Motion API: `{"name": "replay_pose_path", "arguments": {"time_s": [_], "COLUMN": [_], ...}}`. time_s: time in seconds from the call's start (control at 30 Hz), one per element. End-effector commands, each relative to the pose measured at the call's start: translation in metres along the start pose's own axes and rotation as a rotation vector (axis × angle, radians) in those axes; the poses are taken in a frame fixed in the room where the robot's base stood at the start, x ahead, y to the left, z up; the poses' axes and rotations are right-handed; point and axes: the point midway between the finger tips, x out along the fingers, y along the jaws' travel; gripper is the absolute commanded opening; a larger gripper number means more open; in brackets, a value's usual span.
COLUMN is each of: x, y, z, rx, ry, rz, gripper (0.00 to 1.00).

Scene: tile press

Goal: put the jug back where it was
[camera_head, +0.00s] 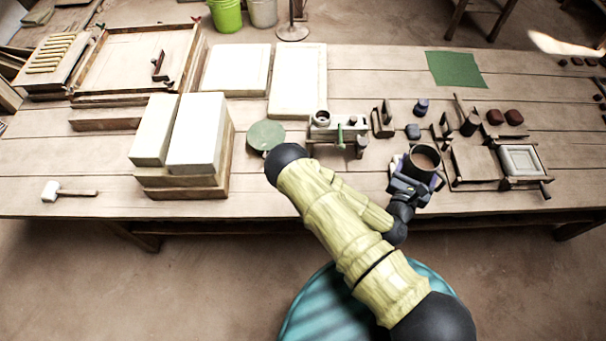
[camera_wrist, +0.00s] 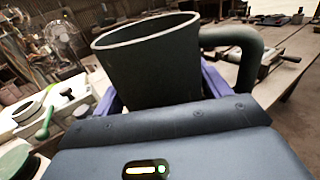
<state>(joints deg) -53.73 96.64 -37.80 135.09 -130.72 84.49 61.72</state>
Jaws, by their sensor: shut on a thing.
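The jug (camera_head: 424,162) is a dark, round vessel with brownish contents showing in its open mouth. My gripper (camera_head: 410,180) is shut on it near the table's front edge. In the wrist view the jug (camera_wrist: 150,65) stands upright between the purple fingers of my gripper (camera_wrist: 160,95), and its thick handle (camera_wrist: 240,45) points to the right. Its base is hidden behind my gripper, so I cannot tell whether it touches the table. A round green disc (camera_head: 265,135) and a green square mat (camera_head: 455,69) lie on the table.
Right of the jug is a wooden frame press with a pale tile (camera_head: 520,160). Left of it is a bench device with a green handle (camera_head: 338,128). Large pale slabs (camera_head: 196,135) stand on the left. Bare table lies around the green mat.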

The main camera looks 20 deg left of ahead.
Motion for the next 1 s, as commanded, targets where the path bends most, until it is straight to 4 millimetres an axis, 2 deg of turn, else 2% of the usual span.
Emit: {"name": "replay_pose_path", "arguments": {"time_s": [0.03,0.2,0.3,1.0], "x": [0.006,0.022,0.029,0.032], "y": [0.002,0.014,0.018,0.025], "z": [0.021,0.046,0.054,0.056], "rx": [-0.004,-0.003,-0.002,0.000], "ry": [-0.004,-0.003,-0.003,-0.004], "rz": [0.032,0.144,0.193,0.234], "gripper": [0.23,0.23,0.23,0.23]}}
